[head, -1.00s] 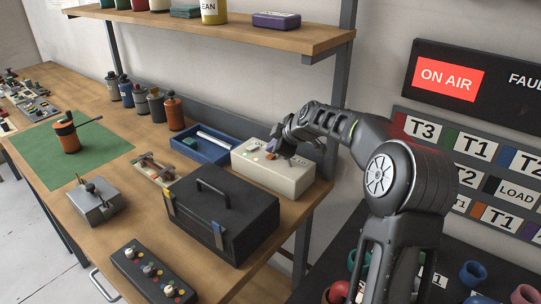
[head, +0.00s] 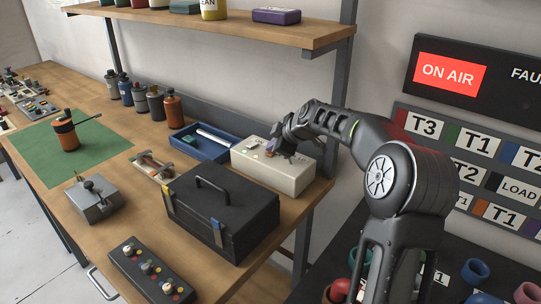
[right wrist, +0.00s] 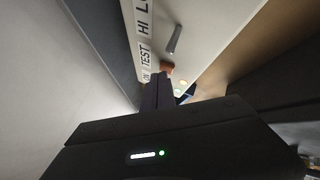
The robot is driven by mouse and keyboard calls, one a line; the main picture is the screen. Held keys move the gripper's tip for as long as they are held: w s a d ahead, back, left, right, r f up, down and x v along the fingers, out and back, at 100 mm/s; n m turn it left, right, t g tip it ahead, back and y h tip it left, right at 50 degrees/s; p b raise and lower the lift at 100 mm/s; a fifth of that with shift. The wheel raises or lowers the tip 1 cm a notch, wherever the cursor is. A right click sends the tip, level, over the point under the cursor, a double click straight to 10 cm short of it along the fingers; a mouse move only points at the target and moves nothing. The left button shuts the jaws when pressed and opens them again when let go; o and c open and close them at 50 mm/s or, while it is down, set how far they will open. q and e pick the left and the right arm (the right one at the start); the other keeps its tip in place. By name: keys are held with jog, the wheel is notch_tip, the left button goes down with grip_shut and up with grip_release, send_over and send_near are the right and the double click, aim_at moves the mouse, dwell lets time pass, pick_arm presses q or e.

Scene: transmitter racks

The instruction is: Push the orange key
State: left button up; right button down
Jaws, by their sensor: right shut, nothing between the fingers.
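A cream control box (head: 262,178) stands at the right end of the wooden bench in the head view. The orange key (right wrist: 166,68) is on its top face in the right wrist view, beside printed labels. My right gripper (head: 272,149) is shut and empty, with its fingers pointing down at the box top. In the right wrist view the shut fingertips (right wrist: 160,84) lie right at the orange key and partly cover it. I cannot tell whether they touch it or whether the key is pressed down. My left gripper is not in view.
A black toolbox (head: 220,205) stands just in front of the box, and a blue tray (head: 205,145) lies to its left. A wooden shelf (head: 215,35) hangs above. A metal lever (right wrist: 174,39) stands near the key on the box.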

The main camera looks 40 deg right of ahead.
aim_at(273, 155)
dwell(0.8)
jog(key=shift+r, duration=0.45)
notch_tip(273, 155, up, 6)
jog(key=p, duration=0.2)
jog(key=shift+p, duration=0.35)
dwell(1.7)
